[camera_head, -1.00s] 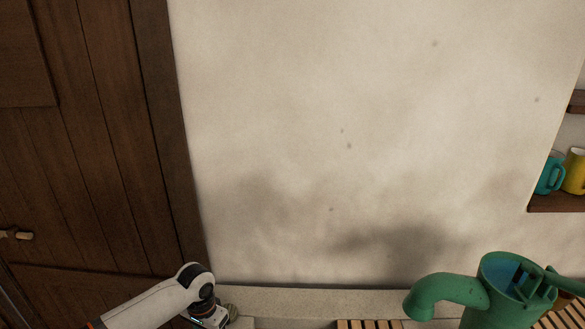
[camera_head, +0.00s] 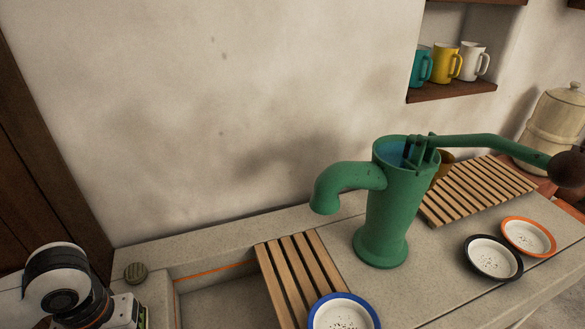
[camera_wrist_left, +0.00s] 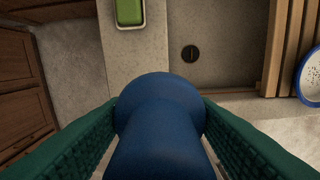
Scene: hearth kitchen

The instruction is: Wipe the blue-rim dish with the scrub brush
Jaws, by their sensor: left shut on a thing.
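The blue-rim dish (camera_head: 343,298) is at the bottom edge of the head view, partly cut off, beside a wooden slatted rack. Dark specks show on its white inside. Part of it also shows at the right edge of the left wrist view (camera_wrist_left: 312,80). My left gripper (camera_wrist_left: 160,122) is shut on a smooth, rounded blue thing, which I take to be the scrub brush (camera_wrist_left: 160,135); no bristles show. It is held above the floor and counter edge, left of the dish and apart from it. In the head view only my left wrist shows, at lower left. My right gripper is not in view.
A green hand pump (camera_head: 385,205) stands behind the dish. A black-rim dish (camera_head: 492,258) and an orange-rim dish (camera_head: 528,237), both specked, lie to the right. The sunken sink (camera_head: 225,305) is left of the slatted rack (camera_head: 290,270). A green block (camera_wrist_left: 129,12) lies near the sink.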

